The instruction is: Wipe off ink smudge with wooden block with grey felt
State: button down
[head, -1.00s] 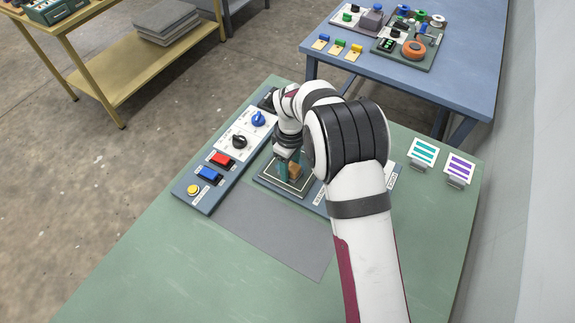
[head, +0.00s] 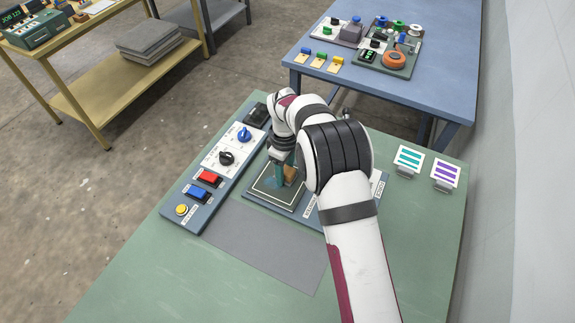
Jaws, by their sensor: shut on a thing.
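The wooden block (head: 290,174) is in my gripper (head: 284,172), at the framed plate (head: 262,198) in the middle of the green table. My gripper is shut on the block and is low over the plate; I cannot tell for sure whether the block touches it. The grey felt is hidden beneath the block. A small teal-grey patch, perhaps the ink smudge (head: 270,182), shows on the plate just left of the block. My arm hides the plate's right side.
Left of the plate is a control panel (head: 217,165) with a blue knob, a black knob, red and blue switches and a yellow button. A bare grey mat (head: 262,245) lies in front. Two striped cards (head: 409,160) stand at the right. The front of the table is clear.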

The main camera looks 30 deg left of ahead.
aim_at(272, 191)
jog(key=shift+s, duration=2.4)
jog(key=shift+s+a, duration=0.1)
jog(key=shift+s, duration=0.15)
jog(key=shift+a, duration=0.4)
jog(key=shift+w+a, duration=0.2)
jog(key=shift+w, duration=3.75)
jog(key=shift+s, duration=3.9)
notch_tip(272, 191, up, 8)
jog(key=shift+r, duration=0.15)
jog(key=shift+d, duration=0.1)
